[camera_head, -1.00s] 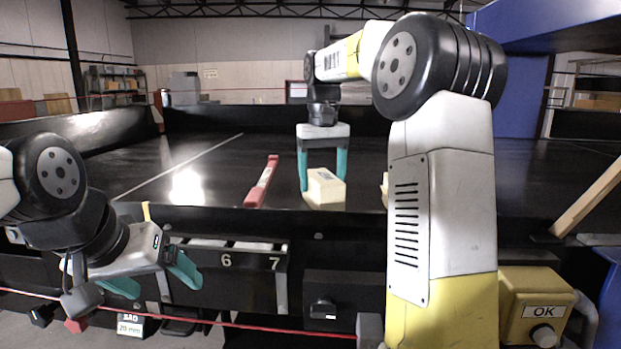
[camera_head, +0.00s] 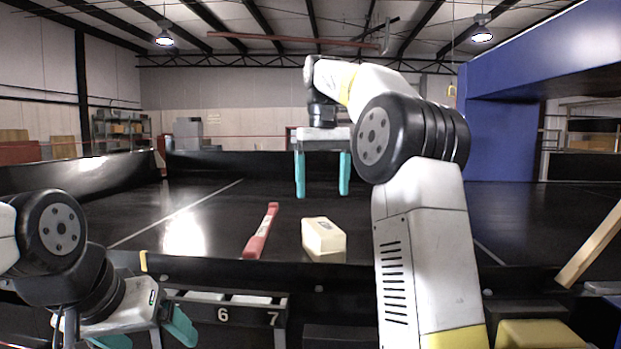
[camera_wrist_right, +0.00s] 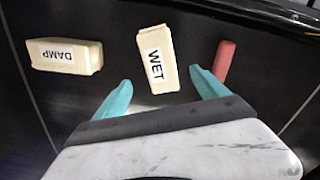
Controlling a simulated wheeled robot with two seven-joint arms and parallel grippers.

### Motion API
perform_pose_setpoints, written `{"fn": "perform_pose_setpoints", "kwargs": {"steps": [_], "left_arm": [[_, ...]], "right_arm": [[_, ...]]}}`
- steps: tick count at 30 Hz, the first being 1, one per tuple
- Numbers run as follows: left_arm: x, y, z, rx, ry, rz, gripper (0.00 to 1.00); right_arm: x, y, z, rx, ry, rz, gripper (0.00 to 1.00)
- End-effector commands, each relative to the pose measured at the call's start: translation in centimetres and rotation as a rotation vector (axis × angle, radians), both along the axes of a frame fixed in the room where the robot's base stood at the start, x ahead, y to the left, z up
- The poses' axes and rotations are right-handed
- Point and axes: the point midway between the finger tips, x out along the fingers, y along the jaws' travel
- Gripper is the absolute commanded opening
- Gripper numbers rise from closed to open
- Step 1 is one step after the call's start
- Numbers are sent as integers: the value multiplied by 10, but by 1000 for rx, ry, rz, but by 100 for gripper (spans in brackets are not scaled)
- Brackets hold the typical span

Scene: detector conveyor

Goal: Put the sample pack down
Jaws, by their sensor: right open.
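A cream sample pack (camera_head: 323,236) lies on the black conveyor surface, right of a red bar. In the right wrist view this pack (camera_wrist_right: 157,58) is labelled WET. My right gripper (camera_head: 322,190) is open and empty, above and apart from the pack. In the right wrist view its teal fingertips (camera_wrist_right: 160,84) are spread, with the WET pack beyond and between them. A second cream pack (camera_wrist_right: 66,56), labelled DAMP, lies beside it; in the head view my right arm hides it. My left gripper (camera_head: 146,333) is low at the left, fingers apart and empty, partly cut off.
The red bar (camera_head: 261,231) lies left of the pack and also shows in the wrist view (camera_wrist_right: 223,62). A front rail (camera_head: 300,271) edges the surface, with bays numbered 6 and 7 below. A wooden plank (camera_head: 590,243) leans at the right. The surface farther back is clear.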

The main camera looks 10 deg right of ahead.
Motion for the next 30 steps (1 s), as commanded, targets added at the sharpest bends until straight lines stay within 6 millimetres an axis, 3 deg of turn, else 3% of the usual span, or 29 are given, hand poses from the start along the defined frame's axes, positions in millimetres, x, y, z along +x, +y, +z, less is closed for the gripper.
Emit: {"fn": "perform_pose_setpoints", "kwargs": {"steps": [8, 30], "left_arm": [[0, 0, 0, 0, 0, 0, 83], [0, 0, 0, 0, 0, 0, 83]], "right_arm": [[0, 0, 17, 0, 0, 0, 83], [0, 0, 18, 0, 0, 0, 83]]}}
